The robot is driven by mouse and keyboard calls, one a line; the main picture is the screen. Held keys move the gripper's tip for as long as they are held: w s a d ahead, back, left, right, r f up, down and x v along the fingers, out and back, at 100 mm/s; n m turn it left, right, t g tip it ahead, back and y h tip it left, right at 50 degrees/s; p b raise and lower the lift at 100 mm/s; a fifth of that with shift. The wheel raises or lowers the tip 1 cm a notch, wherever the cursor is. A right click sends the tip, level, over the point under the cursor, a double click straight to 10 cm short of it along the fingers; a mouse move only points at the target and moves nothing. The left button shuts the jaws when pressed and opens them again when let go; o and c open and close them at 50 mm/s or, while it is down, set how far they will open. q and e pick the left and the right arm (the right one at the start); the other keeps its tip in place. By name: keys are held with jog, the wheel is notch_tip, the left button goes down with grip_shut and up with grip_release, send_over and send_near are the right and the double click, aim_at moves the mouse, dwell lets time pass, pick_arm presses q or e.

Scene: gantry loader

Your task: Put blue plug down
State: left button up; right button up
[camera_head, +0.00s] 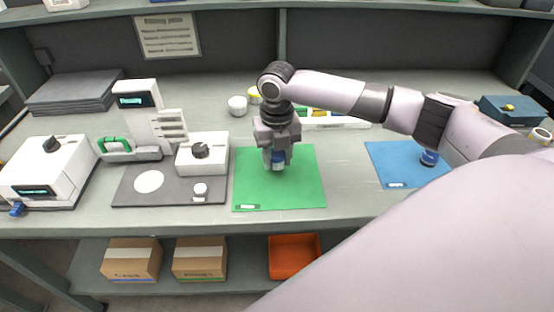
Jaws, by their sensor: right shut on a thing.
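My right gripper (278,160) points down over the green mat (300,190) and is shut on a small blue plug (277,166). The plug is held near the middle of the mat; I cannot tell whether it touches the mat. A second blue and white piece (429,158) stands on the blue mat (385,160) to the right, partly beside my arm. Another small blue piece (17,209) lies at the far left front of the bench. My left gripper is not in view.
A grey mat (130,190) with a white instrument (203,153) and a small white piece (200,190) lies left of the green mat. White and yellow-topped jars (237,106) stand behind. An orange bin (292,256) and cardboard boxes (132,260) sit on the lower shelf.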

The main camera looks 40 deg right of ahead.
aim_at(277, 153)
jog(key=shift+f, duration=0.75)
jog(key=shift+f, duration=0.4)
jog(key=o, duration=1.2)
jog(key=shift+c, duration=0.2)
notch_tip(277, 153, up, 13)
jog(key=shift+f+b, duration=0.1)
jog(key=shift+b, duration=0.25)
